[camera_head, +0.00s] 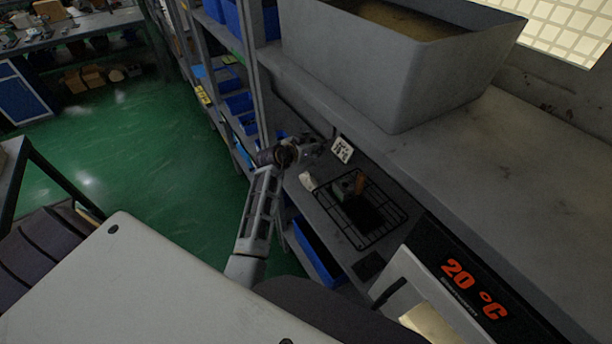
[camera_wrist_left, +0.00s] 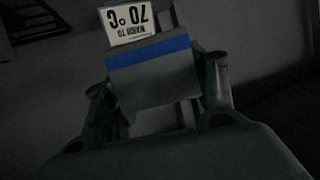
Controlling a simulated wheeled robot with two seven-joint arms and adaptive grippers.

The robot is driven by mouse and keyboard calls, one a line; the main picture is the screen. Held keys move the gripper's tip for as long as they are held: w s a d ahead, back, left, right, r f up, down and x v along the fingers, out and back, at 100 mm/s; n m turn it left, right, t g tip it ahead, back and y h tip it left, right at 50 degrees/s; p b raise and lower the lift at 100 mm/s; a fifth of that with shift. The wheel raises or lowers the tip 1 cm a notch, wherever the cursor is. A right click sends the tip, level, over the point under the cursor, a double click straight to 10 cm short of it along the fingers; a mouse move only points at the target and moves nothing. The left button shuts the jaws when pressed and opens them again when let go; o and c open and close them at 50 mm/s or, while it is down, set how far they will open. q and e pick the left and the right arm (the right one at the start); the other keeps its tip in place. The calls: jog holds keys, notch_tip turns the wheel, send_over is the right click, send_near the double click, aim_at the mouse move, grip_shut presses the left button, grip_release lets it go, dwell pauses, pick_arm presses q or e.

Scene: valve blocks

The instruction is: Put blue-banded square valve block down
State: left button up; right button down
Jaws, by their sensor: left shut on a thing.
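The blue-banded square valve block (camera_wrist_left: 155,85) is grey with a blue stripe near its far edge. In the left wrist view it sits between the two fingers of my left gripper (camera_wrist_left: 160,95), which is shut on it. In the head view my left gripper (camera_head: 318,147) is over the shelf below the grey counter, close to a white card (camera_head: 343,149). The block cannot be made out there. The card also shows in the wrist view (camera_wrist_left: 127,22), just beyond the block, reading 70 °C upside down. I cannot tell whether the block touches the surface. My right gripper is not in view.
A large grey bin (camera_head: 385,75) sits on the counter above.

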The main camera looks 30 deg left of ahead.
pick_arm(q)
jog(key=shift+r, duration=0.15)
jog(key=shift+w+f, duration=0.1)
jog(key=shift+f, duration=3.05)
jog(key=shift+f+b, duration=0.1)
jog(key=shift+b, duration=0.2)
jog(key=shift+f, duration=1.9)
jog(key=o, duration=1.1)
jog(key=shift+s+f, duration=0.2)
jog(key=shift+c, duration=0.2)
jog(key=o, duration=0.4)
jog(key=shift+w+r, duration=0.1)
jog(key=shift+r, duration=0.05)
jog(key=shift+r, duration=0.1)
